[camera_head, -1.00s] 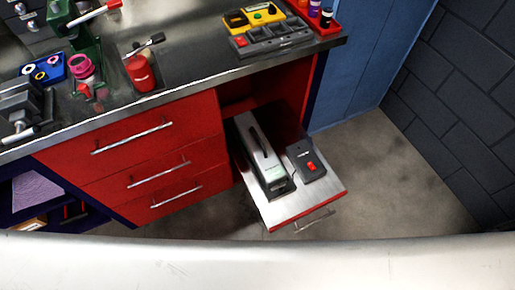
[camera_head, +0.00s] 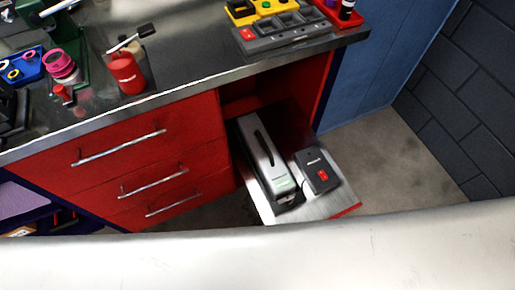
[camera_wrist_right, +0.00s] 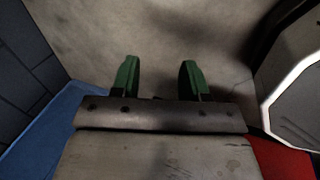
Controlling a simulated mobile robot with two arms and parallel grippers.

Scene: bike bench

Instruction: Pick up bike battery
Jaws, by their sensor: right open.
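The bike battery (camera_head: 262,160) is a long grey and black case with a slot along its top. It lies in the open drawer (camera_head: 343,209) under the right end of the workbench. A small dark box with a red switch (camera_head: 317,172) sits beside it on the right. My right gripper (camera_wrist_right: 161,78) shows in the right wrist view, with its two green fingers apart and nothing between them. It points at bare concrete floor, and the battery is not in that view. Neither gripper shows in the head view.
The workbench top (camera_head: 190,62) carries a red bottle (camera_head: 126,74), a grey and yellow tray (camera_head: 285,30) and a blue tray. Closed red drawers (camera_head: 150,145) stand left of the open one. A blue panel (camera_head: 375,75) and a dark block wall (camera_head: 470,90) bound the right.

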